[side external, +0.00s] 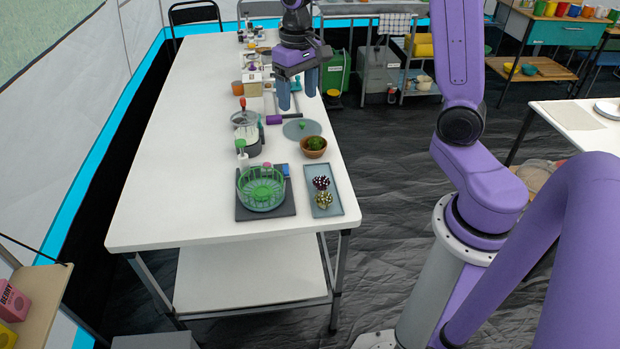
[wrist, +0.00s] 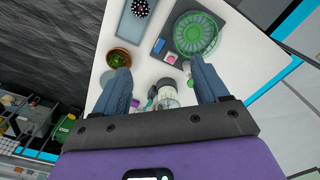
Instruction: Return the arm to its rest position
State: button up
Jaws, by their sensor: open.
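My gripper (side external: 297,92) is open and empty. In the side external view it hangs above the far half of the white table (side external: 170,190), fingers pointing down, apart from the things below. In the wrist view both blue fingers of my gripper (wrist: 162,85) are spread wide, with nothing held between them. The table top shows beyond the fingertips. My purple arm reaches in from the right.
A green basket (side external: 262,188) stands on a dark board at the table's near end. Beside it are a blue-grey tray (side external: 338,193) with two patterned items, a wooden bowl (side external: 313,147) and a glass-lidded pot (side external: 247,132). Jars crowd the far end. The table's left side is clear.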

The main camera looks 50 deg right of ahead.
jog(key=s+a+n, duration=0.7)
jog(key=s+a, duration=0.1)
jog(key=s, duration=0.5)
jog(key=s+f+n, duration=0.1)
jog(key=s+n, duration=0.6)
jog(key=s, duration=0.7)
jog(key=shift+f, duration=0.4)
jog(key=shift+w, duration=0.1)
